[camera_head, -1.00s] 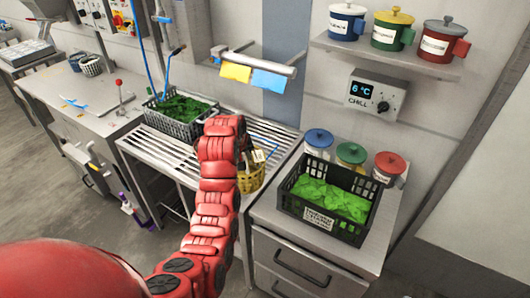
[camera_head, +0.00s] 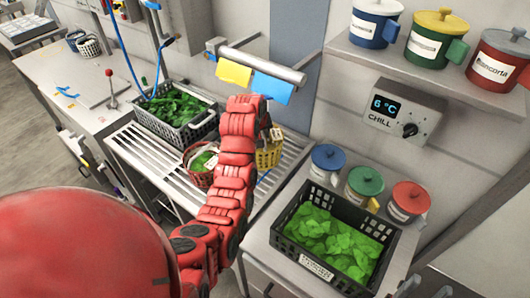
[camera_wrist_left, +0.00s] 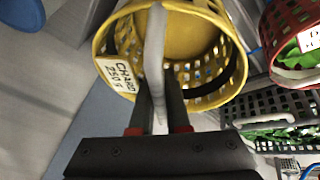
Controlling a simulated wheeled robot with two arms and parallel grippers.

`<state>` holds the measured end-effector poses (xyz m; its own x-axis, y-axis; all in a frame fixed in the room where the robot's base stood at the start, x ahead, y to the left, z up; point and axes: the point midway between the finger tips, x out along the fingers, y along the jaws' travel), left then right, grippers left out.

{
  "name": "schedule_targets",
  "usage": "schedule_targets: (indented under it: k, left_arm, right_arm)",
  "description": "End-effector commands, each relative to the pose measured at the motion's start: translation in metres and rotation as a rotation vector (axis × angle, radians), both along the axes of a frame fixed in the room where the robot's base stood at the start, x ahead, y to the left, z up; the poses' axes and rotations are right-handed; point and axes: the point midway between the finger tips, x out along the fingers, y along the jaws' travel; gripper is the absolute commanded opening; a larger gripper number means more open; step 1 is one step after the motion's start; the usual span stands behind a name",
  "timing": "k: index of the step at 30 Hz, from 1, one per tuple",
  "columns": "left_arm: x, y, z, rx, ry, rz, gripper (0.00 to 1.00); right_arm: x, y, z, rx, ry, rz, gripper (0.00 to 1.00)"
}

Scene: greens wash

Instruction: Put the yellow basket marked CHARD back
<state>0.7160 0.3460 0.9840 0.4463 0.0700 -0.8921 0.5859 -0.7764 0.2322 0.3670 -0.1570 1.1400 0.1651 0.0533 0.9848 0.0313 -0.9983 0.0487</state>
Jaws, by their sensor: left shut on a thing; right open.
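The yellow basket (camera_head: 268,156) shows partly behind my red arm in the head view, at the right part of the slatted rack. In the left wrist view the yellow basket (camera_wrist_left: 225,97) fills the top, its label reading CHARD 250 g, with no leaves visible inside. My left gripper (camera_wrist_left: 157,100) is shut on its pale handle. In the head view my arm hides that gripper. I cannot tell how far the basket is above the slats. My right gripper is not in view.
A red basket with greens (camera_head: 200,178) stands on the slatted rack (camera_head: 150,158), left of my arm. A grey crate of greens (camera_head: 205,127) is behind it. A black crate of leaves (camera_head: 318,268) and lidded mugs stand on the right counter. Yellow and blue cloths (camera_head: 272,88) hang above.

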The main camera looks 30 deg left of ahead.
Motion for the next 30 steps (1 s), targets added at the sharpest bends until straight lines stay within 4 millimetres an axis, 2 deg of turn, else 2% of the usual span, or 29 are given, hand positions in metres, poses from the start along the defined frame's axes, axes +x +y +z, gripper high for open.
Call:
schedule_targets:
  k: [1,3,15,26,27,30]
  left_arm:
    - [-0.002,0.0,-0.007,-0.003,0.008,0.0,0.0]
    - [-0.002,0.0,-0.02,-0.002,0.005,0.001,0.0]
    - [-0.001,0.0,-0.072,-0.001,0.003,0.0,0.0]
    - [0.0,0.0,-0.08,0.001,-0.002,0.0,0.0]
    - [0.0,0.0,-0.079,0.001,-0.001,0.0,0.18]
    - [0.0,0.0,-0.079,0.001,-0.001,0.0,0.36]
  right_arm:
    - [0.0,0.0,0.01,0.0,0.0,0.0,0.5]
    - [0.0,0.0,0.015,0.0,0.0,0.0,0.5]
    - [0.0,0.0,0.036,0.0,0.0,0.0,0.5]
    - [0.0,0.0,0.03,0.0,0.0,0.0,0.5]
    - [0.0,0.0,0.031,0.0,0.0,0.0,0.5]
    - [0.0,0.0,0.032,0.0,0.0,0.0,0.5]
